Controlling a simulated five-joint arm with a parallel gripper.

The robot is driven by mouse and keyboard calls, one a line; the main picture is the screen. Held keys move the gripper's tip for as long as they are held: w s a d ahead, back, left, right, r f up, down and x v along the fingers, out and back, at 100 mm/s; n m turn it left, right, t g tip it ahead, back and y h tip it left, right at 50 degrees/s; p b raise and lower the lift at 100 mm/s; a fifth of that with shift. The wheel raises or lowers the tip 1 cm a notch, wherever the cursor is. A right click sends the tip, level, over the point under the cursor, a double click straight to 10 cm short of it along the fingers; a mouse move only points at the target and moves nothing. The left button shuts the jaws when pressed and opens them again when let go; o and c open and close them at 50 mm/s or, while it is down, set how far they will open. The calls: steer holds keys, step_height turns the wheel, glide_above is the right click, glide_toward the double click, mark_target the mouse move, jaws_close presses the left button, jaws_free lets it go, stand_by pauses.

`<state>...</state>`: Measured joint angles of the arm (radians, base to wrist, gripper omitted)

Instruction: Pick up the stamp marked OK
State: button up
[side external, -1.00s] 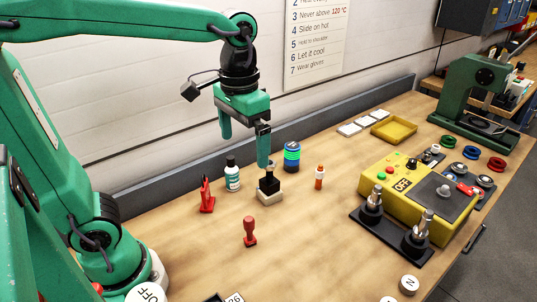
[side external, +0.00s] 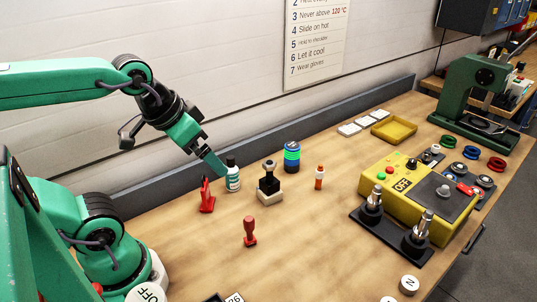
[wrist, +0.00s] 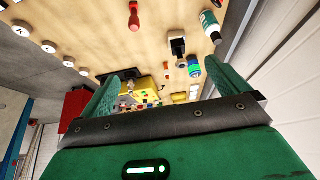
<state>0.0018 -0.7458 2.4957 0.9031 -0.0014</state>
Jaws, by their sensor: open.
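No OK marking is readable on any stamp. A red stamp (side external: 250,231) stands on the near part of the wooden bench; it also shows at the top of the wrist view (wrist: 134,17). A black-handled stamp (side external: 269,184) sits on a cream block, and shows in the wrist view (wrist: 177,45). My gripper (side external: 214,162) is open and empty, tilted down to the right, its visible tip appearing close to the white-and-green bottle (side external: 232,178). It is up and left of both stamps in the side view. Both fingers (wrist: 160,88) show apart in the wrist view.
A red upright object (side external: 206,197), a blue-green can (side external: 292,158) and an orange-capped bottle (side external: 319,177) stand near the stamps. A yellow control box (side external: 400,200) is on the right. Lettered white discs (side external: 409,284) lie along the near edge. Bench between is clear.

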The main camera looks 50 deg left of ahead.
steer(key=c, duration=1.1)
steer(key=shift+f, duration=0.1)
steer(key=m+g, duration=0.4)
steer(key=g, duration=0.1)
glide_above(250, 218)
steer(key=f, duration=1.2)
steer(key=shift+a+f, duration=0.2)
steer(key=shift+f, duration=0.1)
steer(key=shift+w+d+f+g, duration=0.1)
steer(key=shift+d+f+g, duration=0.15)
steer(key=shift+f, duration=0.25)
steer(key=shift+f+m, duration=0.1)
steer(key=shift+m, duration=0.2)
steer(key=shift+f, duration=1.3)
